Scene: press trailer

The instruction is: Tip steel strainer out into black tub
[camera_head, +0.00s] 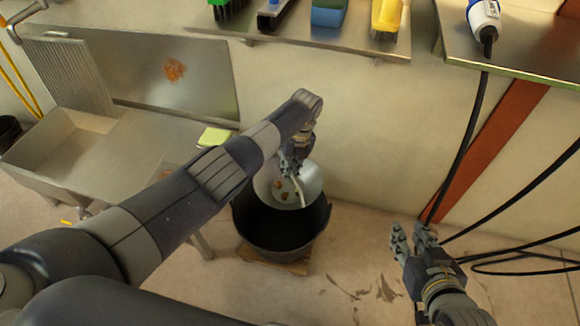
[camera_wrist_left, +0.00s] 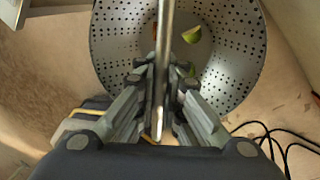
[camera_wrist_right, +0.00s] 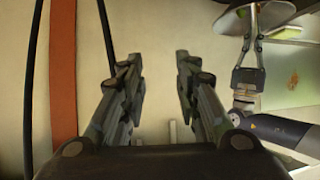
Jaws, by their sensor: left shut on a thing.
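The steel strainer (camera_head: 312,178) is held over the back of the black tub (camera_head: 262,245), tilted, with its inside partly facing the head camera. A few brownish pieces show in it. In the left wrist view the perforated strainer bowl (camera_wrist_left: 118,50) holds a green wedge (camera_wrist_left: 192,35) and small bits partly hidden behind the handle. My left gripper (camera_head: 292,166) is shut on the strainer's metal handle (camera_wrist_left: 165,60). The tub's inside looks dark and its contents cannot be made out. My right gripper (camera_head: 413,232) is open and empty, right of the tub; its fingers (camera_wrist_right: 160,75) are apart.
The tub stands on a low wooden base (camera_head: 262,262). A steel sink bench (camera_head: 150,150) is on the left, with a yellow-green sponge (camera_head: 215,137). A shelf (camera_head: 300,38) with brushes is above. Black cables (camera_head: 510,258) hang and lie at right. Dark stains mark the floor.

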